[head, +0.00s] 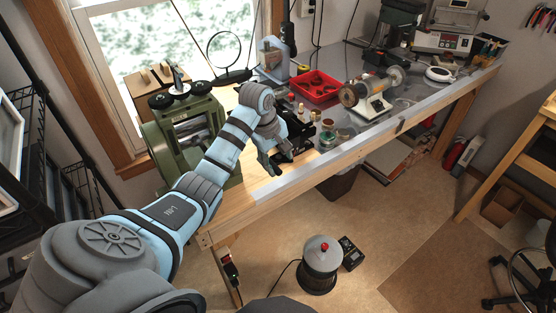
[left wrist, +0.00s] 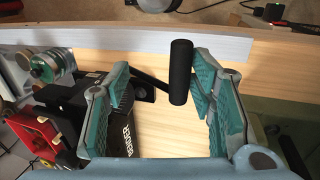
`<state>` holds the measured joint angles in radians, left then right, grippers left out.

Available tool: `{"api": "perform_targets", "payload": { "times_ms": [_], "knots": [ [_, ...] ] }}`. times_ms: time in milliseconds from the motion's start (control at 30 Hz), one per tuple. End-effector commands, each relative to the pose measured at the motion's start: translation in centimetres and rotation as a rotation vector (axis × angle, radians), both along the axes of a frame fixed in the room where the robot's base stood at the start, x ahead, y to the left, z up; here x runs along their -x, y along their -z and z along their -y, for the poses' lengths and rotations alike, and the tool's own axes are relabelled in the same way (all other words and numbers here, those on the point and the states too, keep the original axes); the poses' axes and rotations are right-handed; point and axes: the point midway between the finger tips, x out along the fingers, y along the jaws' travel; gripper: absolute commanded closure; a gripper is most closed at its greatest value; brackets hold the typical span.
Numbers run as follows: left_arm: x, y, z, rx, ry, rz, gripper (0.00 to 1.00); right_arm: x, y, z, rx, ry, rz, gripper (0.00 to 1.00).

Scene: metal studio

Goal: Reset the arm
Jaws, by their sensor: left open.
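My left arm comes in from the lower left of the head view and reaches over the near left part of the workbench (head: 262,190). Its left gripper (head: 272,164) hangs low over the bench top, beside a dark device, partly hidden by the wrist. In the left wrist view the left gripper (left wrist: 163,88) has its teal-padded fingers wide apart. A black cylindrical handle (left wrist: 180,72) shows between the fingers, nearer the right one; I cannot tell whether it touches. The fingers are not closed on it. My right gripper is in neither view.
A green machine (head: 187,128) stands left of the arm. A red tray (head: 315,86) and a wire spool on a white stand (head: 372,106) are on the bench to the right. A black canister with a red knob (head: 321,258) stands on the floor.

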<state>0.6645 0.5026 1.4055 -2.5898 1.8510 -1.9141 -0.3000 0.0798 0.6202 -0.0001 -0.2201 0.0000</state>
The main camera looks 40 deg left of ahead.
Motion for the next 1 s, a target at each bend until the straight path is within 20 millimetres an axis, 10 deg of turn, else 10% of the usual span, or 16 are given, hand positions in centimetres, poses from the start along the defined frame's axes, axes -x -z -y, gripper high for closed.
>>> {"api": "perform_targets", "payload": {
  "times_ms": [200, 767, 967, 1000],
  "knots": [
    [-0.4, -4.2, 0.1, 0.001, 0.003, 0.016, 0.6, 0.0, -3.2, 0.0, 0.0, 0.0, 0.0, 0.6],
    [-0.4, -4.2, 0.2, 0.003, 0.004, 0.017, 0.6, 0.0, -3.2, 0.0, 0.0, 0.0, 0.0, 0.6],
    [-0.4, -9.2, 0.2, 0.003, 0.004, 0.018, 0.6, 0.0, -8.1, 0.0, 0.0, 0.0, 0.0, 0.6],
    [-1.9, -8.2, 3.2, 0.101, 0.0, 0.118, 0.6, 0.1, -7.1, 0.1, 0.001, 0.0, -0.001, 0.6]
  ]
}}
